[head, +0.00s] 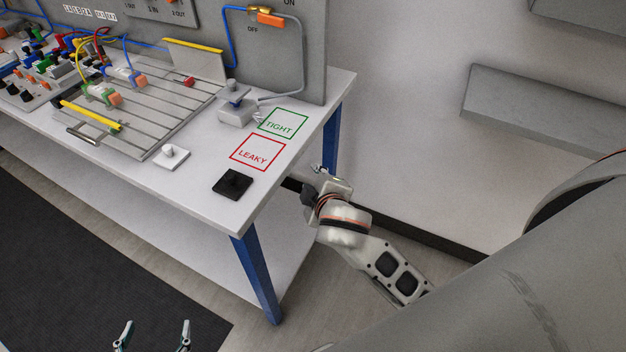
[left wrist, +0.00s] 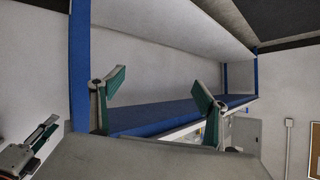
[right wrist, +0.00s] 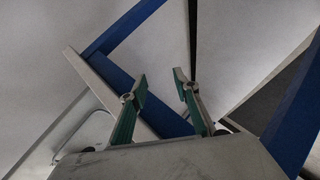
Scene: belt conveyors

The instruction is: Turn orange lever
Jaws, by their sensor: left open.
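The orange lever (head: 269,19) sits on the upright grey panel at the back of the bench, beside the ON and OFF labels. It does not show clearly in either wrist view. My left gripper (head: 154,335) is at the bottom of the head view, low in front of the bench and far from the lever. Its fingers are apart and empty in the left wrist view (left wrist: 160,92). My right gripper (head: 319,176) is by the bench's right end, below and apart from the lever, partly hidden in the head view. The right wrist view shows its fingers (right wrist: 160,82) apart and empty.
The white bench top (head: 205,170) holds a slotted plate (head: 150,140) with parts, a small grey device (head: 236,108), a black block (head: 232,184) and TIGHT and LEAKY squares. Blue bench legs (head: 257,278) stand near my grippers. A grey shelf (head: 540,108) is at right.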

